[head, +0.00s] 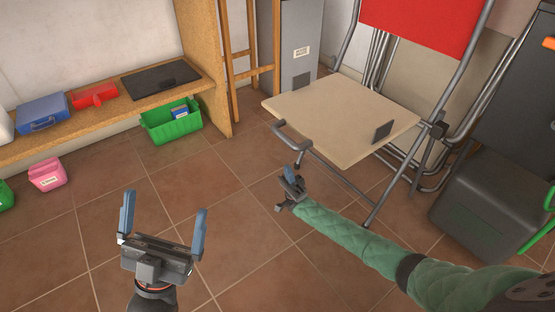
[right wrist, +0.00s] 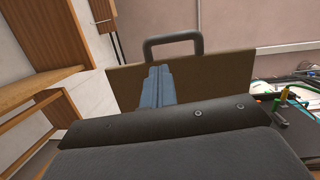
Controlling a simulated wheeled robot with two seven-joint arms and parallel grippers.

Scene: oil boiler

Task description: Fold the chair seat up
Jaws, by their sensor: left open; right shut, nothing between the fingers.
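The chair has a light tan seat (head: 335,112), lying about level on grey metal tube legs, and a red backrest (head: 425,20). A dark grey handle (head: 292,134) is fixed to the seat's near left edge. My right gripper (head: 291,174) is shut and empty, just below and in front of the handle, apart from it in the head view. In the right wrist view its blue fingers (right wrist: 157,86) overlap the brown seat board (right wrist: 220,82), with the handle (right wrist: 174,42) beyond; contact cannot be told. My left gripper (head: 165,205) is open and empty over the floor.
A wooden bench (head: 60,130) at left holds a blue case (head: 42,112) and red box (head: 95,95). A green crate (head: 170,125) stands on the floor beside it. A dark grey bin (head: 490,205) stands right of the chair. Tiled floor in the middle is clear.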

